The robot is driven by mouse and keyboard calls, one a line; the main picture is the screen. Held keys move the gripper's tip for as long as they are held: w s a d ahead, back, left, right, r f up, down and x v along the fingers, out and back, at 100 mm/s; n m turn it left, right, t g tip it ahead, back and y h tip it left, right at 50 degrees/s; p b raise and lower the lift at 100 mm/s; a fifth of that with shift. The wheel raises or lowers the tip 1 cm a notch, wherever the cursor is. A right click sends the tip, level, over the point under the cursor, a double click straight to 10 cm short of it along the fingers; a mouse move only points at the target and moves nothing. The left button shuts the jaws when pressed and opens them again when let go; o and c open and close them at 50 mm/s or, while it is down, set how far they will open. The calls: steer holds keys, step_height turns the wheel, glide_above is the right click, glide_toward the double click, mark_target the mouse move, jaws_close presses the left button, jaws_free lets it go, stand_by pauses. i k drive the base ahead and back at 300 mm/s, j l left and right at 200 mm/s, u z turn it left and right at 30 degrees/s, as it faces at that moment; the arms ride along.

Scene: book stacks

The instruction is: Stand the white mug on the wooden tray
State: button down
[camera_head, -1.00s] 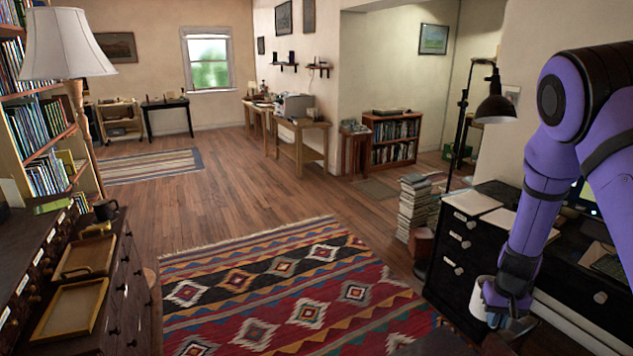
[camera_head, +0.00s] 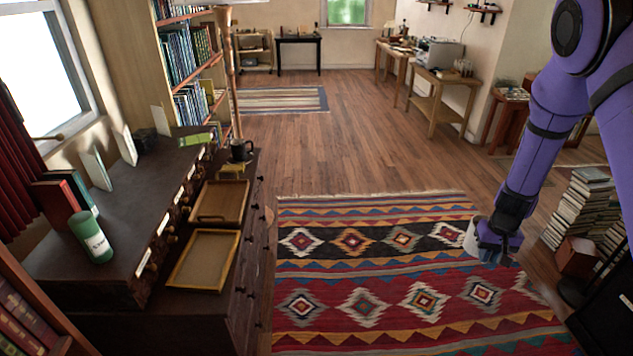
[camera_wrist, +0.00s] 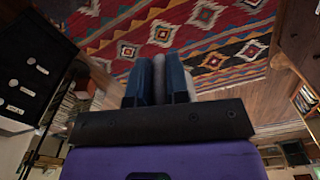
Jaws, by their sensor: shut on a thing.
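My gripper (camera_head: 488,252) is shut on the white mug (camera_head: 471,236), at the right above the patterned rug. Its fingers partly hide the mug. In the wrist view, the two blue fingers (camera_wrist: 160,82) are close together with a pale strip between them. Two wooden trays lie on the dark cabinet at the left, well apart from my gripper. The nearer tray (camera_head: 203,260) looks empty. The farther tray (camera_head: 220,201) has a handle on its near side and also looks empty.
A dark mug (camera_head: 240,150) stands behind the farther tray. A green and white canister (camera_head: 91,238) and several books stand on the cabinet's raised back part. A lamp (camera_head: 229,75) rises behind. Stacked books (camera_head: 580,205) stand at the right. The rug (camera_head: 390,270) is clear.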

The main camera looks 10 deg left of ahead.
mark_target(223, 212)
steer(key=i+u, duration=0.4)
steer(key=i+l+u, duration=0.25)
steer(key=i+u, duration=0.15)
steer(key=i, duration=0.25)
steer(key=i+l+u, duration=0.35)
steer(key=i, duration=0.1)
